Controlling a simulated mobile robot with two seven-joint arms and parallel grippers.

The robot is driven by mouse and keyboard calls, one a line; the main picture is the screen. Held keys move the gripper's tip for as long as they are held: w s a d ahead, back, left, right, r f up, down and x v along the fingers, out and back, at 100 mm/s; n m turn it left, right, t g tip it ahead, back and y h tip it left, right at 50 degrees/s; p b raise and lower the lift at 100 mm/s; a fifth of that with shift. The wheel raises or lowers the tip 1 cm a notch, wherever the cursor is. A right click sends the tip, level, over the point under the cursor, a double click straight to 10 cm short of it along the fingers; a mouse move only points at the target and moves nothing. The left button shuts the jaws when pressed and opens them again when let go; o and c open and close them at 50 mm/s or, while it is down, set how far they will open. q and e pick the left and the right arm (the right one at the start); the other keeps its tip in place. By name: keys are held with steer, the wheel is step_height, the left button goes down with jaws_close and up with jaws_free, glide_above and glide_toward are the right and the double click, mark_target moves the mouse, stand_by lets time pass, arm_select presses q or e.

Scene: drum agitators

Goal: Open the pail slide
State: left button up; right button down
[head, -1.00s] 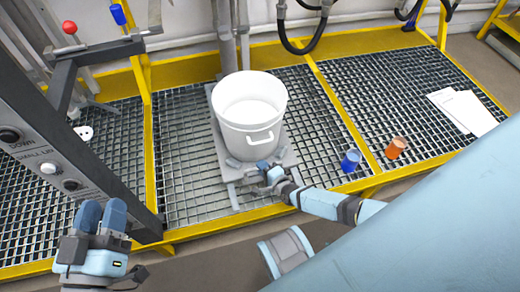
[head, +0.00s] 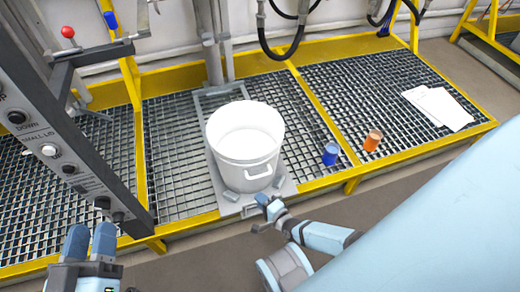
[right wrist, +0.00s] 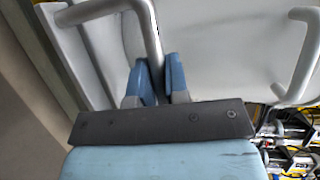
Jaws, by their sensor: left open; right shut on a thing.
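The pail slide (head: 283,190) is a flat grey plate under a white pail (head: 243,162). Its front part overhangs the yellow front edge of the grating, and a grey frame shows behind the pail. My right gripper (head: 266,203) is at the slide's front edge. In the right wrist view my right gripper (right wrist: 163,82) is shut on the grey bar handle (right wrist: 147,30) of the slide. The pail stands upright on the slide. My left gripper (head: 90,242) is open and empty at the lower left, in front of the control panel in the picture.
A control panel (head: 60,135) with buttons stands at the left. A blue cup (head: 330,154), an orange cup (head: 373,141) and papers (head: 438,108) lie on the grating to the right. A yellow rail (head: 190,226) edges the platform. The floor in front is clear.

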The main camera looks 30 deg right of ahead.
steer(key=shift+d, duration=0.1)
arm_select(q)
steer(key=shift+r, duration=0.1)
arm_select(e)
steer(key=c, duration=1.1)
jaws_free()
arm_select(q)
steer(key=shift+s, duration=0.1)
arm_select(e)
steer(key=shift+s, duration=0.15)
